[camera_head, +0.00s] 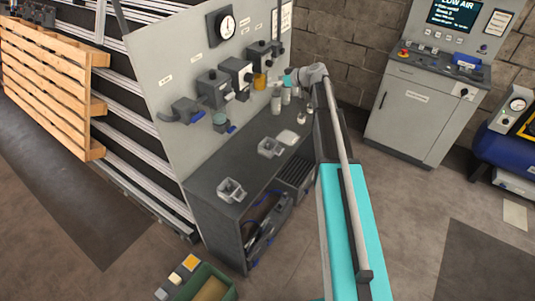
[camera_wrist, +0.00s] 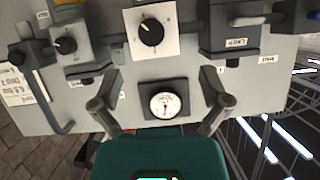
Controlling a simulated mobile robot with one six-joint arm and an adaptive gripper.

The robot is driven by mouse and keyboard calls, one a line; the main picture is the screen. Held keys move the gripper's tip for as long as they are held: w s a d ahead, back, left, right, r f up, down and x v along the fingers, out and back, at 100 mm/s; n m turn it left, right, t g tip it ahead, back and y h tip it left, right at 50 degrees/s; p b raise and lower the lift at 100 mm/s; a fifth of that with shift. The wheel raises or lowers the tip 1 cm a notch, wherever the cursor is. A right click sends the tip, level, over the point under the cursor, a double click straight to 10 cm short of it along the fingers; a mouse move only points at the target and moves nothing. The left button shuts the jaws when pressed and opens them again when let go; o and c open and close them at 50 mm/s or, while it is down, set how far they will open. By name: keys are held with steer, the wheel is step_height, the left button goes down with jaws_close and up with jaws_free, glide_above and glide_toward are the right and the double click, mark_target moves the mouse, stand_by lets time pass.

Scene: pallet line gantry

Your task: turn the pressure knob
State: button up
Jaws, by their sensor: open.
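A black knob (camera_wrist: 151,32) with a white pointer line sits on a white square plate, above and slightly left of centre between my fingers in the wrist view. The same white-faced unit (camera_head: 236,75) shows on the grey panel in the head view. A smaller black knob (camera_wrist: 65,45) is on a grey unit to its left. I cannot read which one is labelled pressure. A round dial gauge (camera_wrist: 163,103) lies between my fingers in the picture. My gripper (camera_wrist: 162,78) is open and empty, fingers apart, facing the panel; no contact with the knob shows.
Below the panel is a dark bench (camera_head: 240,165) with small grey holders and white bottles (camera_head: 276,100). A wooden pallet (camera_head: 50,80) stands at left. A grey control cabinet (camera_head: 415,110) with a "LOW AIR" screen stands at right. Other units and pipes flank the knob.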

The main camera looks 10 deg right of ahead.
steer(key=s+a+f+m+g+h+b, duration=0.1)
steer(key=s+a+f+g+h+b, duration=0.1)
steer(key=s+f+b, duration=0.3)
steer(key=s+a+f+m+g+h+b, duration=0.2)
steer(key=s+a+f+b, duration=0.3)
steer(key=s+f, duration=0.9)
steer(key=shift+s+a+f+m+g+b, duration=0.15)
steer(key=shift+s+f+m+g+b, duration=0.2)
steer(key=shift+g+b, duration=0.25)
steer(key=s+f+m+g+h, duration=0.1)
steer(key=s+m+h, duration=0.1)
steer(key=s, duration=0.7)
steer(key=s+d+f+m+g+h, duration=0.1)
steer(key=s+f+m+g+h, duration=0.1)
steer(key=s, duration=0.6)
steer(key=shift+s+d+m+h, duration=0.25)
steer(key=shift+s+m+h, duration=0.1)
steer(key=shift+h, duration=0.45)
